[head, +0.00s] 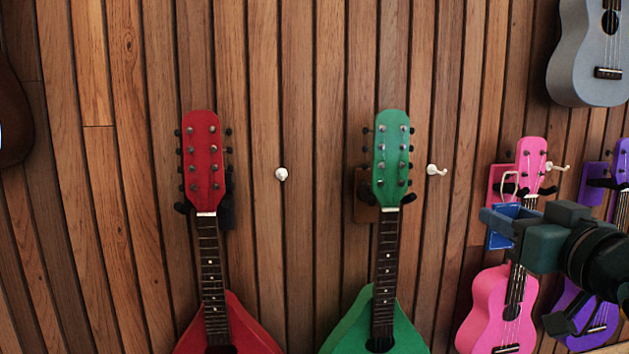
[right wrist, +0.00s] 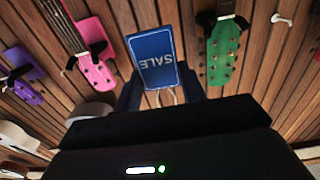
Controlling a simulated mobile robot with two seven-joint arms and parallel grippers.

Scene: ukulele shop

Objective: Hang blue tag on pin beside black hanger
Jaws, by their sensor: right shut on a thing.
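The blue tag (head: 500,240) is held in my right gripper (head: 503,220), in front of the pink ukulele's neck. Its pale string loop (head: 509,184) sticks up above the fingers. In the right wrist view the tag (right wrist: 153,58) shows the word SALE upside down, between the fingers. The black hanger (head: 228,210) is mostly hidden behind the red instrument's head. A white pin (head: 281,174) stands on the wall just right of it, with nothing on it. The tag is well to the right of this pin and lower. My left gripper is not in view.
The red instrument (head: 203,160) and green instrument (head: 391,160) flank the pin. Other bare white pins are right of the green one (head: 436,170) and near the pink ukulele (head: 557,166). A purple ukulele (head: 590,315) and a grey one (head: 590,65) hang at right.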

